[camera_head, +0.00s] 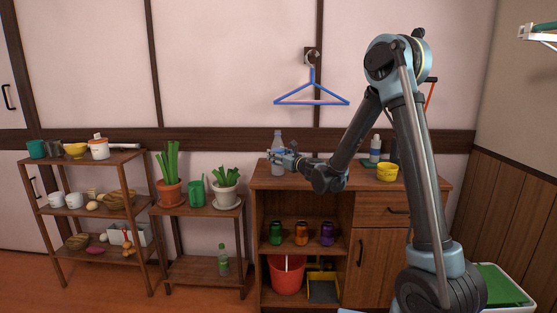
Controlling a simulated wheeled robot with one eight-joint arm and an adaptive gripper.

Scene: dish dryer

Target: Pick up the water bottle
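A clear, bluish water bottle (278,139) stands upright near the left end of the wooden cabinet top. My gripper (279,156) reaches in from the right at the bottle's mid height and covers part of it. The fingers are small here and overlap the bottle. I cannot tell whether they touch it, are around it or are shut on it. A smaller green-tinted bottle (222,259) stands on the low shelf of the plant stand.
The cabinet (330,177) also bears a yellow cup (387,172) and a white-topped bottle (375,149) at the right. Colored jars (301,234) stand on its shelf. Potted plants (170,189) stand left. A blue hanger (311,92) hangs above.

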